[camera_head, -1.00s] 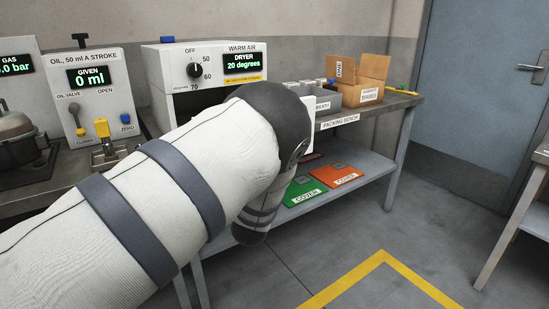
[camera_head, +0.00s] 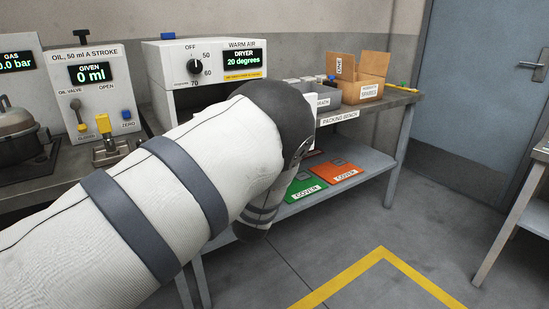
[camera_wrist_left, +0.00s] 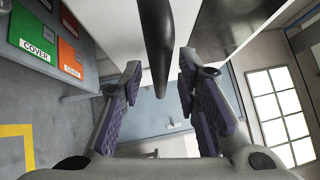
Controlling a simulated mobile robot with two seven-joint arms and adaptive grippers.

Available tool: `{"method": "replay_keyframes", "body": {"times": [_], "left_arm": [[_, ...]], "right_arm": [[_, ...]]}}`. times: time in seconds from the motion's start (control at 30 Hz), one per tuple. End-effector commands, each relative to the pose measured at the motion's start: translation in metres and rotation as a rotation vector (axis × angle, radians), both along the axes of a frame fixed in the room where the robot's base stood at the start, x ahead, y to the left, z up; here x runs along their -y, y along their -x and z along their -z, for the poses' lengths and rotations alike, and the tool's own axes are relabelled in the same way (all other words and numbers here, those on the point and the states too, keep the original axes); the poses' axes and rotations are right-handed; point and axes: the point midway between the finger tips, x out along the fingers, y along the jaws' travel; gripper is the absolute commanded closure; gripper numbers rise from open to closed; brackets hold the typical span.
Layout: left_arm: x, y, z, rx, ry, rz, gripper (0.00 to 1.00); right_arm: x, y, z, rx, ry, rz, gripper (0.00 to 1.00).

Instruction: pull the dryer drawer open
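The white dryer (camera_head: 205,72) stands on the bench in the head view, its display reading 20 degrees. My left arm covers the lower right of the dryer, so its drawer front and my left gripper are hidden there. In the left wrist view my left gripper (camera_wrist_left: 160,75) is open, its purple-padded fingers well apart. A dark rounded bar (camera_wrist_left: 154,45), which looks like the drawer handle, reaches down between the fingers. I see a gap on both sides of it. A pale panel (camera_wrist_left: 105,20) lies behind the bar. My right gripper is not in view.
The packing bench (camera_head: 345,118) holds grey bins (camera_head: 325,98) and an open cardboard box (camera_head: 358,78). A green cover (camera_head: 300,188) and an orange cover (camera_head: 335,172) lie on its lower shelf. The oil unit (camera_head: 95,90) stands left of the dryer. The floor in front is clear.

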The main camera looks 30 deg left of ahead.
Motion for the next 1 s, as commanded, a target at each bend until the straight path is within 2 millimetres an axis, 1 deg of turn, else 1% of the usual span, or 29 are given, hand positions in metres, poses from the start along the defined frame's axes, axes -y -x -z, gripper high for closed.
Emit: {"method": "replay_keyframes", "body": {"times": [0.07,0.17,0.3,0.4,0.5,0.63,1.0], "left_arm": [[0.004,0.007,0.002,-0.002,0.000,0.001,0.70],[0.013,0.029,0.005,-0.006,-0.002,0.002,0.70],[0.027,0.065,0.011,-0.006,0.000,0.002,0.70],[0.035,0.087,0.014,-0.006,-0.001,0.002,0.70],[0.041,0.101,0.016,-0.003,0.000,0.001,0.70],[0.044,0.109,0.016,0.000,-0.001,0.000,0.70],[0.044,0.109,0.016,0.000,-0.001,0.000,0.70]], "right_arm": [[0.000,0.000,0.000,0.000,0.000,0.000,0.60],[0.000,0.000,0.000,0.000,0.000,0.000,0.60],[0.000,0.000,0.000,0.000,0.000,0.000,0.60],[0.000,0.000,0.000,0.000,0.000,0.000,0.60],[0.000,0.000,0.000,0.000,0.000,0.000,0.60],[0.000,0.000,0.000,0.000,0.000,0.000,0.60],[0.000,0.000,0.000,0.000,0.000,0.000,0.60]]}}
